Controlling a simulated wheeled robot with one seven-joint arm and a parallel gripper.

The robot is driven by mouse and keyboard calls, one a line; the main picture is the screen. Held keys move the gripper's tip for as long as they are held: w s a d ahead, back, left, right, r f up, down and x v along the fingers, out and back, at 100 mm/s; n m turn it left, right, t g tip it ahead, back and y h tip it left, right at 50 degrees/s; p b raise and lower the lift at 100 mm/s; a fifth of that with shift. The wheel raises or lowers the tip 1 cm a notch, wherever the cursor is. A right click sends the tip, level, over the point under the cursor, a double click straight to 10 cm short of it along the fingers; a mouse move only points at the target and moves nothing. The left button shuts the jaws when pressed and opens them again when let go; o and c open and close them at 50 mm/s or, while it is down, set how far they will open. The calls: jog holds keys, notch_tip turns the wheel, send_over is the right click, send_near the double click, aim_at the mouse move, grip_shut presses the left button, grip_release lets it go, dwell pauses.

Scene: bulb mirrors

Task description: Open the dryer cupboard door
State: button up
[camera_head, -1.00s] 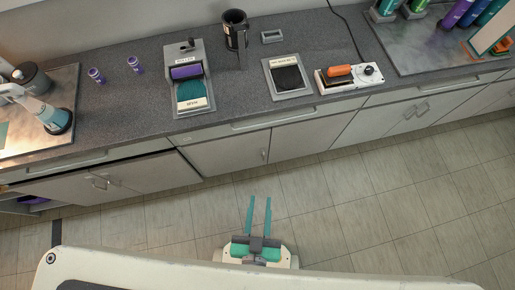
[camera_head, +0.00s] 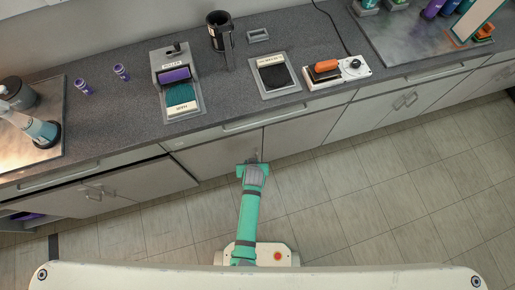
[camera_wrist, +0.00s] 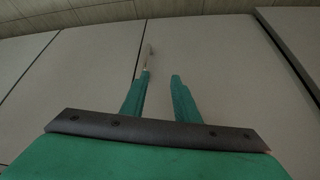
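A grey cupboard door (camera_head: 222,156) sits under the counter, below the unit with the purple roller; it looks shut. No label marks it as the dryer cupboard. Its small upright handle (camera_wrist: 148,57) is near the door's edge seam in the wrist view. My gripper (camera_wrist: 158,77) is open and empty, facing the door front. The left finger's tip is close to the handle; I cannot tell whether they touch. The handle is between the fingers' line and the seam, nearer the left finger. In the head view, my green wrist hides the fingers and most of the handle.
The counter (camera_head: 225,105) overhangs the doors, with a drawer front (camera_head: 290,115) above. On it are the roller unit (camera_head: 177,85), a black mug (camera_head: 220,32) and a white device with an orange handle (camera_head: 337,71). The tiled floor (camera_head: 350,205) is clear.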

jog(key=shift+n+g, duration=0.3)
jog(key=shift+g, duration=0.4)
jog(key=shift+w+d+f, duration=0.45)
jog(key=shift+w+f, duration=0.8)
jog(key=shift+f, duration=0.65)
jog(key=shift+w+d+f, duration=0.4)
jog(key=shift+w+f, duration=0.8)
jog(key=shift+f, duration=0.75)
jog(key=shift+w+d+f, duration=0.45)
jog(key=shift+w+f, duration=0.8)
jog(key=shift+f, duration=0.65)
grip_shut()
